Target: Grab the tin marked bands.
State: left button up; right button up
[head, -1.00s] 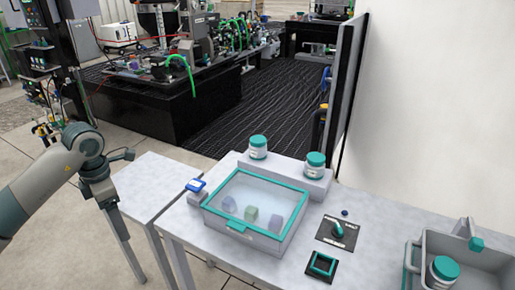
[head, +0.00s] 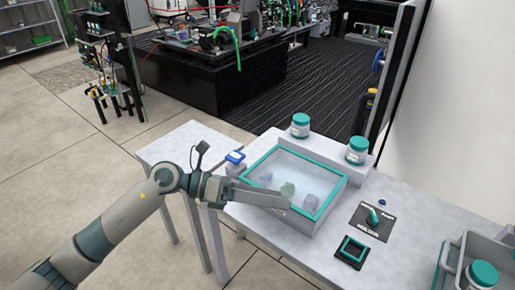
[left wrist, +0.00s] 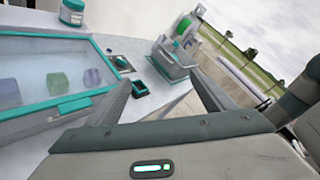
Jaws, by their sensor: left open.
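Three white tins with teal lids show in the head view: one at the back left (head: 300,126) and one at the back right (head: 356,151) on a raised ledge, and one (head: 481,276) in the grey tote at the lower right. Their markings are too small to read, so I cannot tell which is marked bands. A ledge tin (left wrist: 72,12) also shows at the top left of the left wrist view. My left gripper (head: 287,204) is open and empty, in front of the teal-framed case, apart from the tins. My right gripper is out of view.
The clear-topped case (head: 327,207) holds several small blocks. A dial panel (head: 372,220) and a teal-rimmed black pad (head: 351,252) lie right of it. The grey tote (head: 452,262) stands at the far right. A lower side table (head: 185,145) is at the left.

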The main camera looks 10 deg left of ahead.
pick_arm(q)
notch_tip(320, 180, up, 5)
jog(key=d+n+t+h, duration=0.1)
jog(key=n+t+h, duration=0.3)
jog(key=n, duration=0.1)
jog(key=w+a+r+n+t+y, duration=0.1)
jog(key=w+a+n+t+y, duration=0.2)
jog(key=n+t, duration=0.5)
jog(key=w+a+r+n+t+y, duration=0.1)
jog(key=a+n+t+y, duration=0.35)
jog(key=n, duration=0.45)
jog(key=s+a+f+n+g+y, duration=0.2)
jog(key=s+a+f+n+y, duration=0.1)
jog(key=a+f+n+y, duration=0.45)
jog(key=s+a+f+n+g+y, duration=0.1)
jog(key=s+a+f+n+y, duration=0.1)
jog(key=a+f+n+y, duration=0.55)
jog(key=s+d+f+n+g+h, duration=0.25)
jog(key=s+f+g, duration=0.25)
jog(key=s+f, duration=0.65)
jog(key=s+d+f+n+g+h, duration=0.1)
jog(key=s+d+f+n+g, duration=0.3)
jog(key=s+f, duration=0.75)
jog(key=s+d+f, duration=0.1)
jog(key=f, duration=1.6)
jog(key=s+d+f+m+h, duration=0.1)
jog(key=d+f, duration=0.1)
jog(key=f, duration=1.5)
